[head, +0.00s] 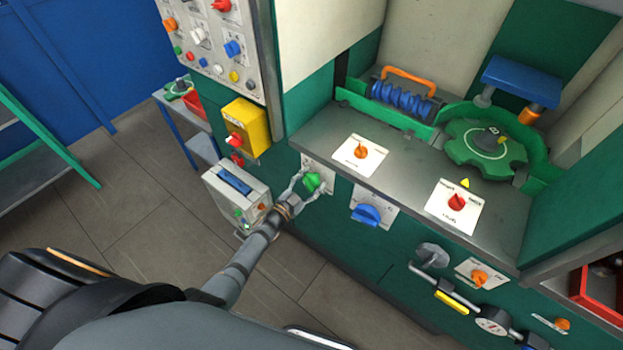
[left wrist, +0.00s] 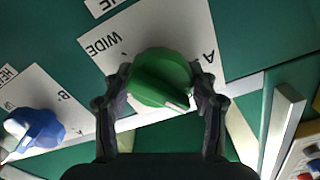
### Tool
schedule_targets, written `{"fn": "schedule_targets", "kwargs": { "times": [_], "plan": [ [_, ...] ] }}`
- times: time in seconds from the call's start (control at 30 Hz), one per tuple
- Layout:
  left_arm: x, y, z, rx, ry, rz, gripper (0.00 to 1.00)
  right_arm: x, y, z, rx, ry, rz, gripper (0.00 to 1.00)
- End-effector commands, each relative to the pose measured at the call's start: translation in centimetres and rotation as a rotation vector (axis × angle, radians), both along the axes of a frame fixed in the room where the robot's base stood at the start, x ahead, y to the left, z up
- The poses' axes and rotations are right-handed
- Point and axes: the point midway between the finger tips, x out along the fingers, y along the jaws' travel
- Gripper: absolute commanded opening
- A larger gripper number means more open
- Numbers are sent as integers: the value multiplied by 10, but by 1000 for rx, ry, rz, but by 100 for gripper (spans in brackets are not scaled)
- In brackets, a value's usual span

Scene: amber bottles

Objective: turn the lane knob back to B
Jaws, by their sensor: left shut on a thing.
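The green knob (head: 312,182) sits on a white plate on the green front panel, below the grey ledge. My left gripper (head: 299,187) is shut on it, one finger on each side. In the left wrist view the green knob (left wrist: 162,78) shows between the fingers (left wrist: 160,92), with a white mark near its lower right edge. Its plate (left wrist: 150,30) reads "WIDE" at upper left and "A" at upper right; the part below is hidden by knob and gripper. A blue knob (head: 366,214) beside it has its own plate, with a "B" legible in the left wrist view. My right gripper is out of view.
A yellow box (head: 247,127) with a red knob and a light grey box (head: 237,196) stand left of the gripper. Orange (head: 361,152) and red (head: 457,202) knobs are on the ledge above. A grey handwheel (head: 432,255) is at lower right.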

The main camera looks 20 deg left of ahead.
Motion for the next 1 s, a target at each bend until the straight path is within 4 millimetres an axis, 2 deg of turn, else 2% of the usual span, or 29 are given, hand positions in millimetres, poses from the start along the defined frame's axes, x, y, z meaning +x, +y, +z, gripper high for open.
{"fn": "schedule_targets", "kwargs": {
  "times": [0.4,0.97,1.0],
  "plan": [
    [0,0,0,-181,68,1,27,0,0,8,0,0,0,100],
    [-1,1,-1,-209,79,0,27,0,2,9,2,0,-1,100],
    [-1,1,-1,-209,79,0,60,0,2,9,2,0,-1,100]
  ]
}}
